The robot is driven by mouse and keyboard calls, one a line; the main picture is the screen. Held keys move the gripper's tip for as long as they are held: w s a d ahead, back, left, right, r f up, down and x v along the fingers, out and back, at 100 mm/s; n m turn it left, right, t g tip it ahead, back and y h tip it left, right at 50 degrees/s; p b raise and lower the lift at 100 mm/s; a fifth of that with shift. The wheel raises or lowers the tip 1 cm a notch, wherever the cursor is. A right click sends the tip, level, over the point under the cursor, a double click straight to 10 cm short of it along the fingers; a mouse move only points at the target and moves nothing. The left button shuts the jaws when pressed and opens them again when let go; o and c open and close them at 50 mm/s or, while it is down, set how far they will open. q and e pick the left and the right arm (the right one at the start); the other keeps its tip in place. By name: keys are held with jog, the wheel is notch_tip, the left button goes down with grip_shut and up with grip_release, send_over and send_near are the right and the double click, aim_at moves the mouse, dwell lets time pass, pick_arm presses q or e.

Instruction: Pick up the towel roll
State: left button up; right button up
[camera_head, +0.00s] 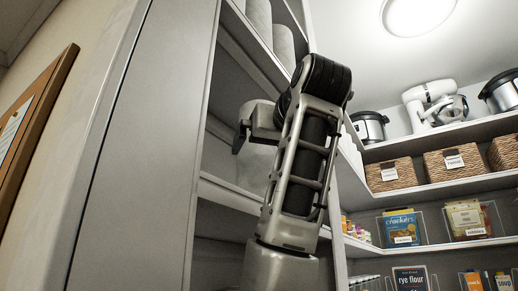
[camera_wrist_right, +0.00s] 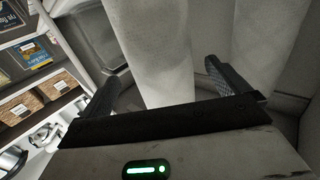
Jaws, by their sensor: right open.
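White towel rolls stand on the shelves: one (camera_head: 258,18) and another (camera_head: 283,46) show on the upper shelf in the head view. My right gripper (camera_head: 242,138) is raised at the shelf opening below them, partly hidden by my own arm. In the right wrist view the gripper (camera_wrist_right: 162,84) is open, with its two dark fingers spread. A pale towel roll (camera_wrist_right: 153,45) shows between and beyond the fingers, and a second roll (camera_wrist_right: 266,35) is beside it to the right. I cannot tell whether the fingers touch a roll. My left gripper is not in view.
A tall grey shelf side panel (camera_head: 145,140) stands left of my arm. To the right, shelves hold wicker baskets (camera_head: 389,174), a cracker box (camera_head: 402,228), a steel pot (camera_head: 370,126) and a white mixer (camera_head: 432,103).

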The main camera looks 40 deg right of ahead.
aim_at(266, 152)
jog(key=shift+w+d, duration=0.3)
jog(key=shift+w, duration=0.2)
jog(key=shift+p+x, duration=0.85)
jog(key=shift+x, duration=0.35)
jog(key=shift+p+x, duration=0.4)
jog(key=shift+x, duration=0.75)
jog(key=shift+w, duration=0.25)
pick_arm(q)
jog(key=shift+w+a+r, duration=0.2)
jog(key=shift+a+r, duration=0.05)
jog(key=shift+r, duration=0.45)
pick_arm(e)
jog(key=c, duration=1.1)
